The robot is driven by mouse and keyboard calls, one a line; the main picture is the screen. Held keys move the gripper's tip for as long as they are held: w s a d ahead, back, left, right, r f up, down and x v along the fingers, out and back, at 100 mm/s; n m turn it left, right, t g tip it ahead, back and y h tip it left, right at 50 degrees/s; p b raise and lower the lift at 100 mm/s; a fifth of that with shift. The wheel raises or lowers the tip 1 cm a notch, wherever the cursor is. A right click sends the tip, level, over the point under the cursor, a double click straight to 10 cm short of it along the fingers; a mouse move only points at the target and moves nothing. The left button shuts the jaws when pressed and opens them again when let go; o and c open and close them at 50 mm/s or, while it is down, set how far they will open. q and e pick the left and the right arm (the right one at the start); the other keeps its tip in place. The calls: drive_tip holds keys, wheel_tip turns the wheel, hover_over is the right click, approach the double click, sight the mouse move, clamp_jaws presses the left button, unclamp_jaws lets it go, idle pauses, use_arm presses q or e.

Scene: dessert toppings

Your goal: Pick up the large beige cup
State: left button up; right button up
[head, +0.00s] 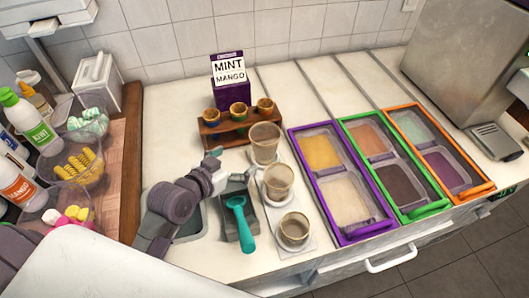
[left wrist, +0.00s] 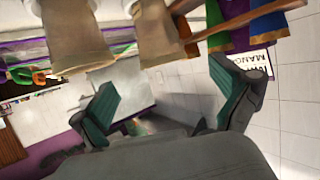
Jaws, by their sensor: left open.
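Three beige cups stand in a row on the counter in the head view. The far one (head: 265,143) looks largest, the middle one (head: 277,182) is a little smaller, and the near one (head: 295,229) is the shortest. My left gripper (head: 232,165) is open and empty, just left of the far and middle cups, apart from them. In the left wrist view, tilted upside down, my left gripper's fingers (left wrist: 172,105) are spread wide. Two beige cups (left wrist: 155,40) (left wrist: 75,32) hang in at the top there, partly cut off. My right gripper is not in view.
A wooden rack (head: 225,133) with cones stands behind the far cup, near the mint mango box (head: 229,75). A teal scoop (head: 240,220) sits in front. Purple (head: 352,236), green (head: 420,211) and orange trays (head: 472,193) lie right; bottles and candy jars crowd the left.

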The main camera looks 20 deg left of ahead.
sight(256, 146)
use_arm(q)
drive_tip(key=p+x, duration=0.1)
drive_tip(key=x, duration=0.7)
drive_tip(key=shift+w+d+f, duration=0.15)
drive_tip(key=shift+w, duration=0.05)
drive_tip(key=shift+w+d+p, duration=0.15)
drive_tip(key=shift+w+p, duration=0.25)
drive_tip(key=x, duration=0.1)
drive_tip(key=p+x, duration=0.1)
drive_tip(key=x, duration=0.1)
drive_tip(key=shift+w+d+r, duration=0.15)
drive_tip(key=shift+w+r, duration=0.15)
drive_tip(key=shift+w, duration=0.05)
drive_tip(key=shift+w+d+f, duration=0.15)
drive_tip(key=shift+w+f, duration=0.15)
drive_tip(key=shift+w, duration=0.2)
drive_tip(key=c, duration=0.6)
drive_tip(key=shift+c, duration=0.8)
drive_tip(key=shift+r, duration=0.1)
